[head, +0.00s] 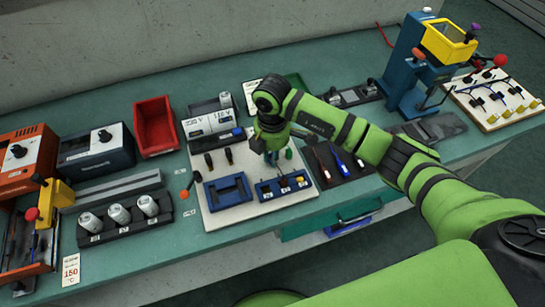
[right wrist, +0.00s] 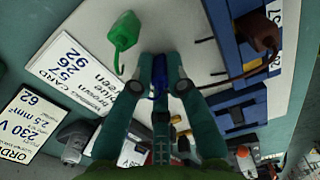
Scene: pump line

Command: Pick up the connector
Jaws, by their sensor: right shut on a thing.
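My right gripper (head: 271,152) is over the white board (head: 222,215) in the head view. In the right wrist view its two fingers (right wrist: 159,88) are closed on a slim blue piece, which looks like a connector (right wrist: 159,76). The fingers hide part of it, and I cannot tell whether it still touches the board. A green connector-like piece (right wrist: 124,32) with a thin loop is beside the fingers, apart from them. A brown piece with dark wires (right wrist: 257,32) is at the blue holder on the other side. My left gripper is not in view.
The board holds an empty blue frame (head: 228,190) and a blue tray (head: 265,193) of small parts. A red bin (head: 156,125), a rack of white cylinders (head: 118,215) and a blue press (head: 405,70) stand around it. Screwdrivers (head: 340,161) lie on a dark mat.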

